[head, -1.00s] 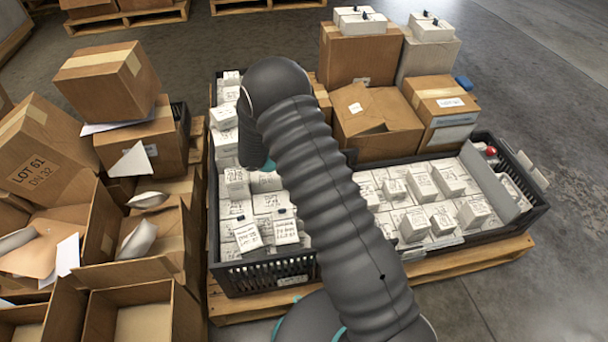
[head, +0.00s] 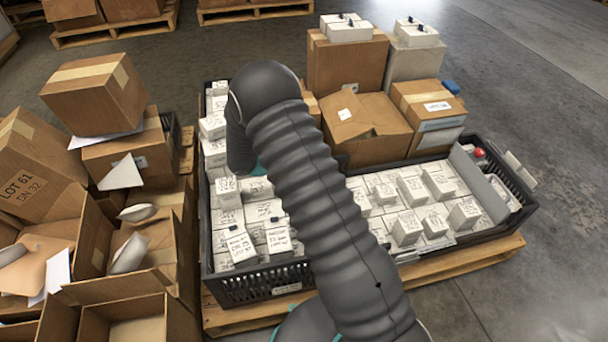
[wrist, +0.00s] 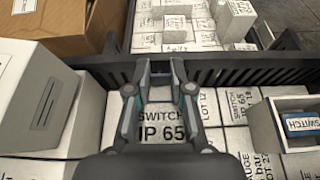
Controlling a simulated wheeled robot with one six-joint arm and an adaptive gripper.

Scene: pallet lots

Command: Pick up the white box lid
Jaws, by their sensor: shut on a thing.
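The white box lid (wrist: 160,126) is marked "SWITCH IP 65" and lies between the fingers of my gripper (wrist: 160,78) in the wrist view. My gripper is shut on it, with one finger at each side. White boxes surround the lid, and I cannot tell whether it is clear of them. In the head view my arm covers the lid and most of the gripper.
A black crate (head: 262,287) full of white boxes stands on a wooden pallet (head: 240,318). Its dark wall (wrist: 232,76) runs just beyond the fingers. Brown cartons (head: 348,62) stand behind, and open cartons (head: 135,300) crowd the left. Floor is clear at right.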

